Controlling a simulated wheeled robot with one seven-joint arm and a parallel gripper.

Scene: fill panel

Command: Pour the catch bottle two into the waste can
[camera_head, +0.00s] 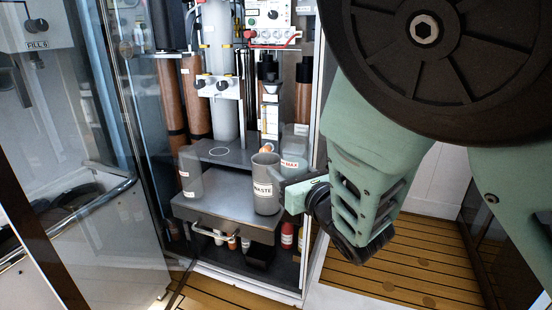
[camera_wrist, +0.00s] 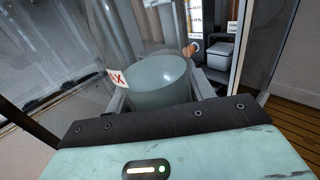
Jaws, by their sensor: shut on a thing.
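The waste can (camera_head: 265,198), a grey open-topped cylinder labelled WASTE, stands upright at the right front of a grey shelf in the head view. A translucent bottle (camera_head: 296,148) with a red-lettered label shows just behind and right of it. My gripper (camera_head: 284,185) is close to the can's right side, its fingertips partly hidden. In the wrist view a translucent pale-green bottle (camera_wrist: 160,85) with a label ending in a red X sits between the fingers, looking upright. My gripper is shut on it. I cannot read a number on it or tell its contents.
A grey cup (camera_head: 190,172) stands at the shelf's left. The grey shelf (camera_head: 222,195) has bare room in its middle. Pipes and a valve block (camera_head: 217,86) rise behind. A glass door (camera_head: 95,150) bounds the left, and a cabinet post (camera_head: 312,240) the right.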

